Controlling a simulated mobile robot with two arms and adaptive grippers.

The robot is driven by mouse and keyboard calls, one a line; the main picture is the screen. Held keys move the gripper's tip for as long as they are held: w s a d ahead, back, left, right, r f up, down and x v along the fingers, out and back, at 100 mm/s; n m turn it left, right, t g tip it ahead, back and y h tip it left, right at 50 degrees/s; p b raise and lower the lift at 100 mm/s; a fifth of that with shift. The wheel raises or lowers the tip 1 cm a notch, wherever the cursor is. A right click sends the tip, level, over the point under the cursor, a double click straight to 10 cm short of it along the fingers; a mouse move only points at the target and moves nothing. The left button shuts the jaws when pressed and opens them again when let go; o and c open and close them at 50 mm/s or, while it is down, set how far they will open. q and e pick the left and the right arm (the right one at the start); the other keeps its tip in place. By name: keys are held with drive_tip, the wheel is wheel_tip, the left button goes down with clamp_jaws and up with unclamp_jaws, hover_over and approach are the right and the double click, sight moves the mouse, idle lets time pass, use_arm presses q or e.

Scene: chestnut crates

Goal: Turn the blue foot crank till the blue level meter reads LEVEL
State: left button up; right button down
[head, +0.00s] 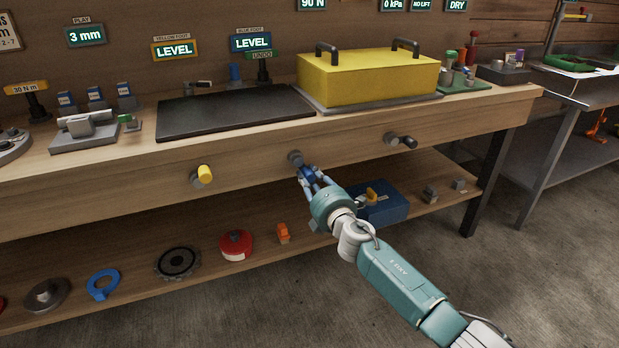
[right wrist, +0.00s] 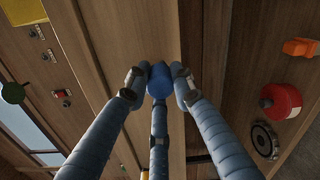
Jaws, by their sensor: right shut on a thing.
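The blue foot crank (head: 307,171) sticks out of the bench's front board, below the black plate. My right gripper (head: 311,178) is shut on its blue knob. In the right wrist view the blue knob (right wrist: 160,79) sits between the fingers of my right gripper (right wrist: 158,88). The fingers cover part of the crank, so its exact angle is hard to tell. The blue level meter (head: 251,42), labelled BLUE FOOT, reads LEVEL. My left gripper is not in view.
A yellow-handled crank (head: 203,174) is left of the blue one, and a dark-handled crank (head: 402,140) is to the right. The yellow foot meter (head: 175,50) also reads LEVEL. A blue box (head: 383,205) sits on the lower shelf, behind my right arm.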

drive_tip(key=shift+f, duration=0.15)
drive_tip(key=c, duration=1.5)
unclamp_jaws()
drive_tip(key=shift+o, duration=0.2)
drive_tip(key=shift+d, duration=0.1)
drive_tip(key=v, duration=1.2)
